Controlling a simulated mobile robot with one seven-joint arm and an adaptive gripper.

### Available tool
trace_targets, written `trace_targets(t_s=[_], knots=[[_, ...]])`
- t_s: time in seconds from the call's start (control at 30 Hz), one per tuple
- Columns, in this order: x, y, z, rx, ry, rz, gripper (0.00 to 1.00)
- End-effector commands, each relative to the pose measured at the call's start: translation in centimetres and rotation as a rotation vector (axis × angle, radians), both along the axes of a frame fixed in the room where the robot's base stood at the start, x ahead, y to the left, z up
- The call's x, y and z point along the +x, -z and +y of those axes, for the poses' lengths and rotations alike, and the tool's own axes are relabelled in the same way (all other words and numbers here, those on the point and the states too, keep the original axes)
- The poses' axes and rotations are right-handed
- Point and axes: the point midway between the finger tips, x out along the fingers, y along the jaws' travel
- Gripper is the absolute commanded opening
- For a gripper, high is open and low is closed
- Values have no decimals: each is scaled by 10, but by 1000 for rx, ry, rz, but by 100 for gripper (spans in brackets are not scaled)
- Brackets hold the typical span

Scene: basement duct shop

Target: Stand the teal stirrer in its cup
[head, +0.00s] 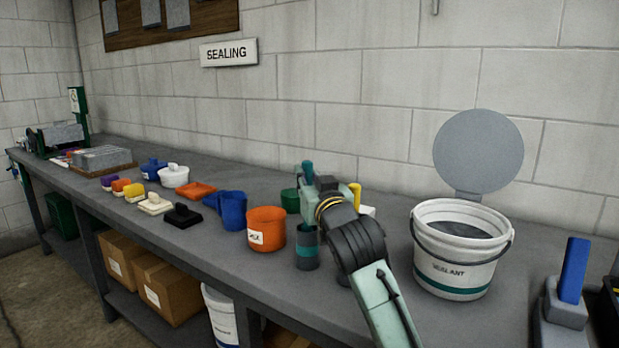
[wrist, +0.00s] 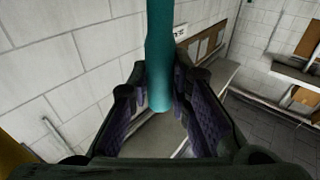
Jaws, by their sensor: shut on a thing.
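The teal stirrer (wrist: 160,50) stands between the two finger pads of my gripper (wrist: 160,88) in the wrist view, and the gripper is shut on it. In the head view a short teal length of the stirrer (head: 308,168) sticks up above my gripper (head: 314,188). A dark grey cup with a teal band (head: 307,254) stands upright on the bench, just below my gripper in the picture. My gripper and wrist hide the middle of the stirrer. I cannot tell whether its lower end is inside the cup or above it.
An orange bucket (head: 266,229) and a blue jug (head: 232,211) stand left of the cup. A green container (head: 290,201) is behind it. A white sealant bucket (head: 455,266) with its lid raised stands right of my arm. The bench front (head: 245,278) is clear.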

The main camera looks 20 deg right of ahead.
Motion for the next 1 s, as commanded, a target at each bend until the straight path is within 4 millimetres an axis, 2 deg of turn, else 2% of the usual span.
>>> trace_targets(t_s=[0.13,0.17,0.5,0.83,1.0], knots=[[0,0,0,0,0,-1,0],[0,0,0,0,0,0,19],[0,0,0,0,0,0,42],[-2,0,0,1,0,0,42],[-23,3,0,2,1,-1,42]])
